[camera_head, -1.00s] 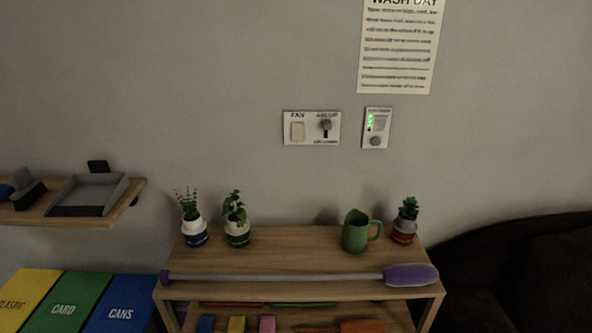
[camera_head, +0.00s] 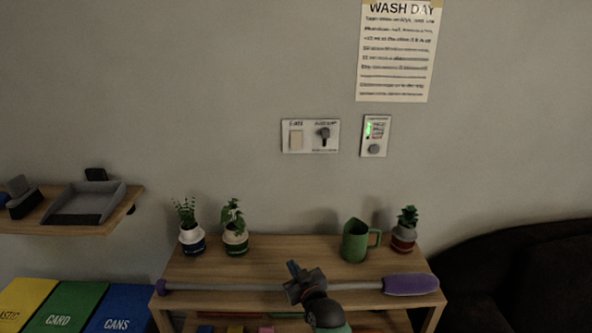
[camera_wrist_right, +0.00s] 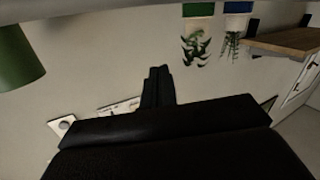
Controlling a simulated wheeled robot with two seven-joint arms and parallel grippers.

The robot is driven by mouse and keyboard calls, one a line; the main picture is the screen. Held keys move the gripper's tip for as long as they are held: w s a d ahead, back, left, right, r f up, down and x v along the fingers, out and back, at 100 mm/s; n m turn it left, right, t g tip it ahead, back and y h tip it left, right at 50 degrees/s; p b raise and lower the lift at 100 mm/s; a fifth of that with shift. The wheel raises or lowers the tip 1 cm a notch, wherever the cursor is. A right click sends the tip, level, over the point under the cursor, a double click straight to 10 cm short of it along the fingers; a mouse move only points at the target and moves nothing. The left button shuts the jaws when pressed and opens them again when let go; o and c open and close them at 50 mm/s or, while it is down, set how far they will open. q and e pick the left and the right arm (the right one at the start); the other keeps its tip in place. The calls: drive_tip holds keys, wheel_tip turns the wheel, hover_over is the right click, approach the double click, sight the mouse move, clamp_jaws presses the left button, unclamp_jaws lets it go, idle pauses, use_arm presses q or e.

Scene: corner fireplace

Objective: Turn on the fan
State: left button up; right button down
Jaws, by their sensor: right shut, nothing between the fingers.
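A white wall plate (camera_head: 310,135) holds a pale rocker switch (camera_head: 296,139) on its left half, under a label that seems to read FAN. A dark lever (camera_head: 324,134) is on its right half. My right gripper (camera_head: 292,267) comes in from below, over the wooden shelf top and well below the plate. Its fingers are shut and empty, and they show in the right wrist view (camera_wrist_right: 158,85). There the wall plate (camera_wrist_right: 120,107) is partly hidden behind my gripper. My left gripper is not in view.
A panel with a green light (camera_head: 374,136) is right of the plate. A green mug (camera_head: 355,241) and potted plants (camera_head: 235,239) stand on the shelf unit. A long rod with a purple end (camera_head: 410,285) lies along its front.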

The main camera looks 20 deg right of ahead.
sight(296, 144)
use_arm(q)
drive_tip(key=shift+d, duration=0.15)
use_arm(e)
drive_tip(key=w+d+r+m+t+h, duration=0.2)
drive_tip(key=w+r, duration=0.4)
drive_tip(key=r, duration=0.3)
drive_tip(key=w+d+r+m+t+h, duration=0.3)
drive_tip(key=w+r+m+t+h, duration=0.1)
drive_tip(key=w+r+h, duration=0.3)
wheel_tip(296, 144, up, 2)
drive_tip(key=shift+w+r+t, duration=0.1)
drive_tip(key=shift+w+t, duration=0.1)
drive_tip(key=shift+t, duration=0.7)
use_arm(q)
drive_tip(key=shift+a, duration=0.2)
